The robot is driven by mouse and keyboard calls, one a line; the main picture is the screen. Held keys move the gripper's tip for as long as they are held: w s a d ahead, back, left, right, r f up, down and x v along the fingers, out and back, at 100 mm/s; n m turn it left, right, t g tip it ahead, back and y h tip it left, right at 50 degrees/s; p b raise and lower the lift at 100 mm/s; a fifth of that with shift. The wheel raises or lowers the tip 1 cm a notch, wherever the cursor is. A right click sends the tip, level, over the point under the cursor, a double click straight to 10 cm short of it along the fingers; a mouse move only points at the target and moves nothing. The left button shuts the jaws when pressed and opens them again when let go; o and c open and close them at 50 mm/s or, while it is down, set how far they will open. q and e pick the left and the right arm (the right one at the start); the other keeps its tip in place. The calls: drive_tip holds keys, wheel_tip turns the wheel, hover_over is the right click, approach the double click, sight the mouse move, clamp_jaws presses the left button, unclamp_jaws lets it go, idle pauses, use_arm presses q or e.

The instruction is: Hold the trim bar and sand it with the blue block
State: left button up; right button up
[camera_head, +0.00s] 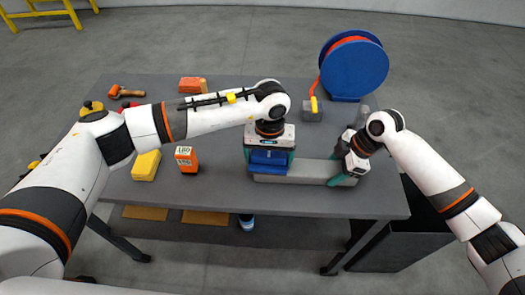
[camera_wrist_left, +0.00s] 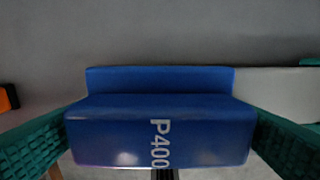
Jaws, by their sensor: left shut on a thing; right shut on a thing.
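The grey trim bar (camera_head: 305,172) lies along the front part of the table. My left gripper (camera_head: 269,166) is shut on the blue block (camera_head: 268,157), which is at the bar's left end. The left wrist view shows the blue block (camera_wrist_left: 160,130) marked P400 between the teal fingers, with part of the pale trim bar (camera_wrist_left: 280,92) to its right. Whether the block touches the bar is hard to tell. My right gripper (camera_head: 343,176) is shut on the bar's right end.
An orange-and-white box (camera_head: 186,158) and a yellow block (camera_head: 146,166) sit left of the block. An orange brick (camera_head: 192,85) and an orange-headed mallet (camera_head: 126,92) lie behind. A blue reel (camera_head: 354,68) stands at the back right. A dark bin (camera_head: 405,247) stands below the table's right side.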

sight(295, 167)
use_arm(q)
drive_tip(key=shift+d, duration=3.55)
drive_tip(key=shift+w+a, duration=0.1)
drive_tip(key=shift+a, duration=0.55)
use_arm(e)
drive_tip(key=shift+d, duration=0.1)
use_arm(q)
drive_tip(key=shift+a, duration=3.9)
drive_tip(key=shift+d+r, duration=0.15)
drive_tip(key=shift+r, duration=3.95)
use_arm(e)
drive_tip(key=o, duration=0.9)
drive_tip(key=v, duration=1.2)
